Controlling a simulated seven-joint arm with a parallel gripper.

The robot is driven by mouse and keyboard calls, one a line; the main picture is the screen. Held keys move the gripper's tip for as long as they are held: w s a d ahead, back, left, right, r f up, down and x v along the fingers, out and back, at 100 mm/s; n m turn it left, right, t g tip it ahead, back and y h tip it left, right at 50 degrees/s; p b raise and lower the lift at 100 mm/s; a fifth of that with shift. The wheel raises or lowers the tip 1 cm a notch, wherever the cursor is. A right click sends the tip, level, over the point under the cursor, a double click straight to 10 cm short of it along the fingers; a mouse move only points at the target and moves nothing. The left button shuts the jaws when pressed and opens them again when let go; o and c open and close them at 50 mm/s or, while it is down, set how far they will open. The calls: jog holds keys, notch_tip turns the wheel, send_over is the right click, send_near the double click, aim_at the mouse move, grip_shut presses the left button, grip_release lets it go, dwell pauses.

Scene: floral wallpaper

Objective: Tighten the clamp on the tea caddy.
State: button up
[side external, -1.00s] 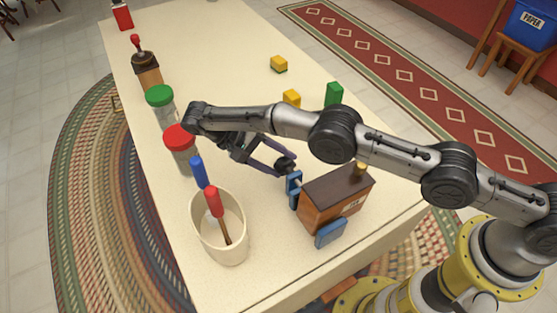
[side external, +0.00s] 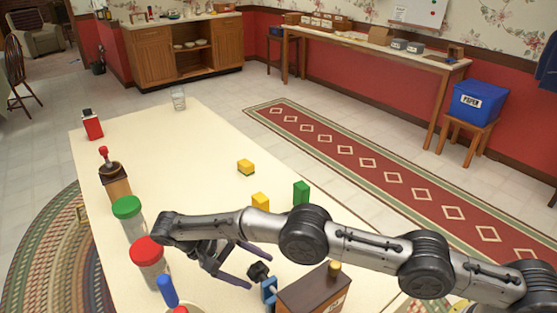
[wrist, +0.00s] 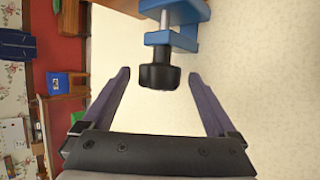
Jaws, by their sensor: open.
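The tea caddy (side external: 318,288) is a brown wooden box with a gold lid knob, at the bottom of the side view and partly cut off. The blue clamp (side external: 269,292) is on its left side; in the wrist view the clamp (wrist: 183,38) is at the top. Its black screw knob (wrist: 157,77) points toward my gripper, with a bare length of metal screw showing behind it. My gripper (side external: 259,268) is open. Its fingertips stand on either side of the knob, with visible gaps in the wrist view, and touch nothing there.
Jars with green (side external: 126,207) and red (side external: 147,251) lids stand left of my arm. A blue handle (side external: 167,290) sticks up at the bottom left. The far tabletop is mostly clear.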

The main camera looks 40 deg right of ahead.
jog(key=y, duration=0.3)
jog(key=n+y, duration=0.1)
jog(key=shift+d+r+y, duration=0.25)
jog(key=shift+d+y, duration=0.15)
jog(key=y, duration=0.2)
jog(key=d+n+y, duration=0.1)
jog(key=y, duration=0.1)
jog(key=shift+y, duration=0.4)
jog(key=shift+w+r+y, duration=0.15)
jog(key=shift+r+y, duration=0.05)
jog(key=shift+y, duration=0.1)
jog(key=w+d+r+t, duration=0.1)
jog(key=w+d+r, duration=0.15)
jog(key=r, duration=0.55)
jog(key=w+d+r, duration=0.1)
jog(key=w+r, duration=0.2)
jog(key=r, duration=0.4)
jog(key=s+d+r+t, duration=0.1)
jog(key=s+d+r, duration=0.1)
jog(key=r, duration=0.5)
jog(key=s+d+r+t, duration=0.1)
jog(key=s+d+r, duration=0.1)
jog(key=r, duration=0.5)
jog(key=shift+s+d, duration=0.35)
jog(key=shift+d, duration=0.2)
